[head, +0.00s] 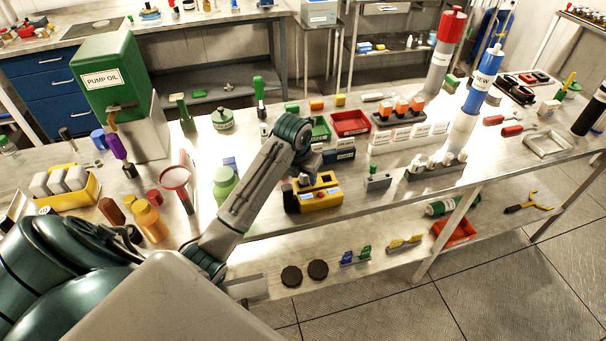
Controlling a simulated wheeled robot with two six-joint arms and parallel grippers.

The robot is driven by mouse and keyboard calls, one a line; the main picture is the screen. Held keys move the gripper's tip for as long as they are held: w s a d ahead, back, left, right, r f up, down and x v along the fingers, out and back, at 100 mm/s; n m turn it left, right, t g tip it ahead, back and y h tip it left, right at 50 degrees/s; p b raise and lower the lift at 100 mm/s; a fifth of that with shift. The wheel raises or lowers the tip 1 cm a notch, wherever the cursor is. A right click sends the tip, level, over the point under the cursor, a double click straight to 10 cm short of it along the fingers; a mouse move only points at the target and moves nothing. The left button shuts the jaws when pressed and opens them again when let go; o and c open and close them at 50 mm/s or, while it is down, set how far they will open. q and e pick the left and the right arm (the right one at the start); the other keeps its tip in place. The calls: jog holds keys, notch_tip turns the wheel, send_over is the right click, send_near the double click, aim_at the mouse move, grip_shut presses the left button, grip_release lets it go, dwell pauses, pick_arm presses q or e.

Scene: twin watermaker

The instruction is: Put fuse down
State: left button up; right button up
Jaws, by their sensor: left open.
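My left gripper (305,168) hangs at the end of my left arm, over the back left of a yellow device (320,203) with a small blue screen. The jaws are open, but the fingertips are small and partly hidden by the wrist. I cannot make out a fuse between or below them; a small green spot shows beside them, too small to name. A grey block with short white pieces on top (436,167) stands to the right on the bench. My right gripper is not in view.
The metal bench (270,222) is crowded. A small grey box (378,181) stands right of the yellow device. Behind are a red tray (351,123) and green tray (320,128). A red funnel (174,178) and green bottle (224,184) stand left of my arm.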

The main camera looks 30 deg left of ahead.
pick_arm(q)
jog(key=b+v, duration=0.1)
jog(key=v, duration=0.5)
jog(key=w+p+v, duration=0.1)
jog(key=p+v, duration=0.5)
send_over(298, 191)
jog(key=shift+r, duration=0.1)
dwell(1.0)
